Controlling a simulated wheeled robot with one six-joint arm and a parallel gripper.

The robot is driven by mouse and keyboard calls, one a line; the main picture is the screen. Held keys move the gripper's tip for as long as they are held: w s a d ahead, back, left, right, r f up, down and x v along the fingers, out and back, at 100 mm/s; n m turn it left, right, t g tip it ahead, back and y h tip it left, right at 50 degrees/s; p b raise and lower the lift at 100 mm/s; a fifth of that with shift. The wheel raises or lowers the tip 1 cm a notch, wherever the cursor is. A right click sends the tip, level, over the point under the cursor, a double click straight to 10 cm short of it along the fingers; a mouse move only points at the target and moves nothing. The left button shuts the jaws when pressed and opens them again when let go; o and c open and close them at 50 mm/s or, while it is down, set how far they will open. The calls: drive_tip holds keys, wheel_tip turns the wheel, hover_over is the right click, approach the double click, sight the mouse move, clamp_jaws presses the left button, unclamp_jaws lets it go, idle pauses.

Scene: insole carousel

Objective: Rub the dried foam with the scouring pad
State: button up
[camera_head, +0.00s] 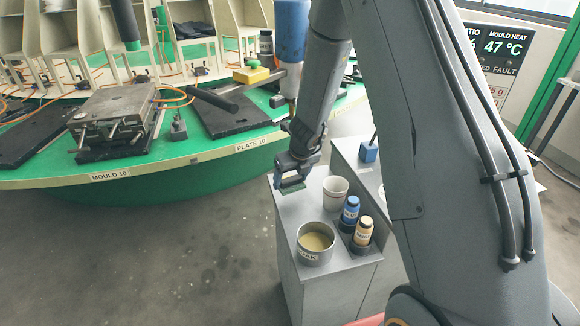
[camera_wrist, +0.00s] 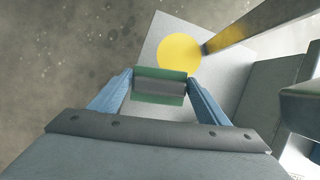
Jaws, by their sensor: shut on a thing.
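My gripper (camera_head: 291,183) is low over the far left corner of the grey cabinet. It is shut on a green scouring pad with a grey middle; the pad (camera_wrist: 160,99) sits between the blue fingers in the wrist view, and a green edge (camera_head: 292,187) shows under them in the head view. I cannot tell whether the pad touches the cabinet top. Dried foam is not clearly identifiable. The black plate (camera_head: 235,112) marked PLATE 10 lies on the green carousel, away from my gripper. A metal mould (camera_head: 112,112) stands to its left.
The grey cabinet top (camera_head: 300,208) holds a white cup (camera_head: 335,193), a metal pot (camera_head: 315,245) of tan liquid, a blue bottle (camera_head: 350,212) and a cream bottle (camera_head: 363,232). A flat yellow disc (camera_wrist: 181,52) shows in the wrist view. A yellow block (camera_head: 251,73) stands behind the plate.

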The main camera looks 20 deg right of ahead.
drive_tip(key=shift+r+p, duration=1.55)
drive_tip(key=shift+p, duration=0.55)
